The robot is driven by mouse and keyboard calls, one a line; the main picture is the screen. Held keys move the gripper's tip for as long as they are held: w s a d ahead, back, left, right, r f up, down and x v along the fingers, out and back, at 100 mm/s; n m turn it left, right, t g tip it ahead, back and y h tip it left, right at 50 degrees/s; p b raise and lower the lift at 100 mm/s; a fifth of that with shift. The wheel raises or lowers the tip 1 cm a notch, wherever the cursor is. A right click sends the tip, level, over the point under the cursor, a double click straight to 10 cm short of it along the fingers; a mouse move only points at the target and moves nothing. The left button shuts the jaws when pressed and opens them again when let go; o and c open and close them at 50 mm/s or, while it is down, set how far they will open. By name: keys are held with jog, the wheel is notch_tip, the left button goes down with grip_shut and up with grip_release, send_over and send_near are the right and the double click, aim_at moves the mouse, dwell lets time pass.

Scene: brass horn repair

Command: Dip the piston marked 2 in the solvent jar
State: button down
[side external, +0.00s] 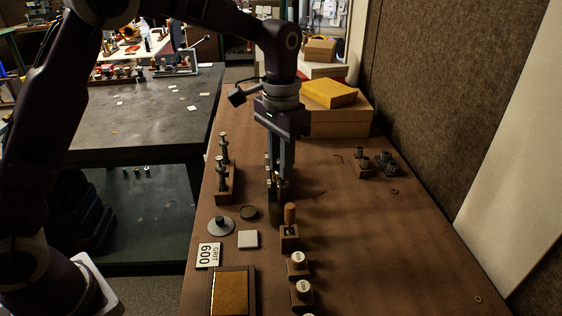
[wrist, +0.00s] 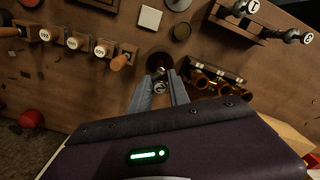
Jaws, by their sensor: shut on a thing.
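My gripper (side external: 280,192) points straight down over the bench and is shut. In the wrist view its fingertips (wrist: 160,80) close around the piston marked 2 (wrist: 160,87), whose pale numbered top faces the camera. A dark round opening, apparently the solvent jar (wrist: 158,59), lies just beyond the fingertips. The piston's lower end is hidden, so I cannot tell whether it is inside the jar or above it. In the side view the fingers largely hide the piston and the jar.
A wooden rack (side external: 225,185) with other pistons stands left of my gripper. Brass valve casings (wrist: 222,82) lie close beside the fingers. A wooden-handled tool (side external: 290,214) and labelled knobs (side external: 297,259) stand nearer the camera. A pale square (side external: 248,239) and a dark disc (side external: 249,212) lie nearby.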

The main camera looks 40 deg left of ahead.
notch_tip(320, 180, up, 11)
dwell(1.2)
jog(key=s+a+f, duration=0.2)
jog(key=a+f, duration=0.5)
jog(key=a, duration=0.3)
jog(key=shift+s+a+f+m, duration=0.3)
jog(key=shift+s+f+m, duration=0.1)
